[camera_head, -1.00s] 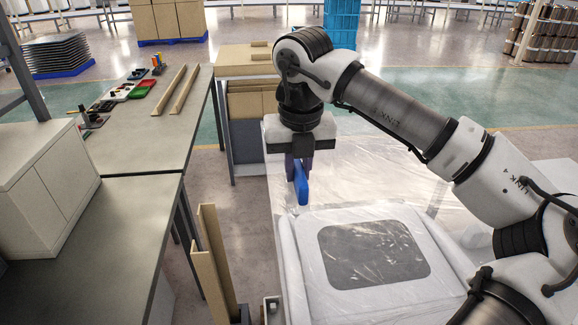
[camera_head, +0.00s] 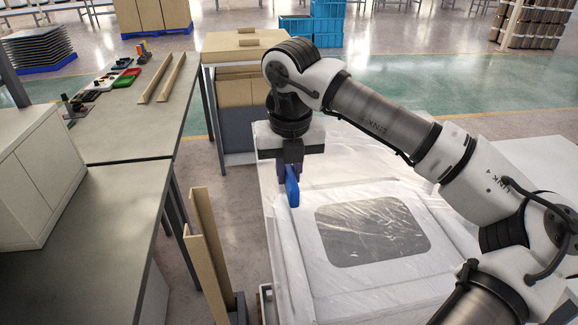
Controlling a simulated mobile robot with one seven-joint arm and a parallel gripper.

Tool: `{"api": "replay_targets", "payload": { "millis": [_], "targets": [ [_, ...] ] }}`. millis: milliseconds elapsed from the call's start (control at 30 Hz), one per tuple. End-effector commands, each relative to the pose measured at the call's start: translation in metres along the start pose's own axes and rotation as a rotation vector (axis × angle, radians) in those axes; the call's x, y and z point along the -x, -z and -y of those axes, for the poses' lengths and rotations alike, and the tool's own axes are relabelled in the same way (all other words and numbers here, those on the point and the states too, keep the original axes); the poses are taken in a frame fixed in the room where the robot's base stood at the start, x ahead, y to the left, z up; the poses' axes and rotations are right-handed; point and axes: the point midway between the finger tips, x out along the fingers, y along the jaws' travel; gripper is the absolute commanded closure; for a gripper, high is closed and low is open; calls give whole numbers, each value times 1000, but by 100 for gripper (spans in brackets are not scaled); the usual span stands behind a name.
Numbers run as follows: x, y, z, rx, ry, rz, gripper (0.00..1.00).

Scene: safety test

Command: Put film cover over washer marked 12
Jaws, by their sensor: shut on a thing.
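A clear, wrinkled film cover (camera_head: 345,165) lies spread over a white, box-shaped washer (camera_head: 310,235) with a dark rounded panel (camera_head: 372,232) on its top. The film shines across the top and reaches back past my gripper. No number 12 can be read on the washer. My gripper (camera_head: 291,190) points down at the washer's back left corner, its fingers dark purple and blue. It is shut, apparently on the film cover's edge, though the fingers hide the exact grip.
A workbench (camera_head: 105,205) with a white cabinet (camera_head: 40,175) stands at left. An upright wooden channel (camera_head: 205,250) stands in the gap beside the washer. Another table (camera_head: 222,88) with boxes is behind. Open floor (camera_head: 420,95) lies beyond.

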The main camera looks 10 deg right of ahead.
Motion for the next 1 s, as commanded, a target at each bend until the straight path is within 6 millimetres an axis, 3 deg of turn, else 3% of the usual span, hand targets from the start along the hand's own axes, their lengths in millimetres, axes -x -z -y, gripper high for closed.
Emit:
{"api": "replay_targets", "payload": {
  "millis": [1000],
  "targets": [
    [-85,10,0,0,2,1,100]
  ]
}}
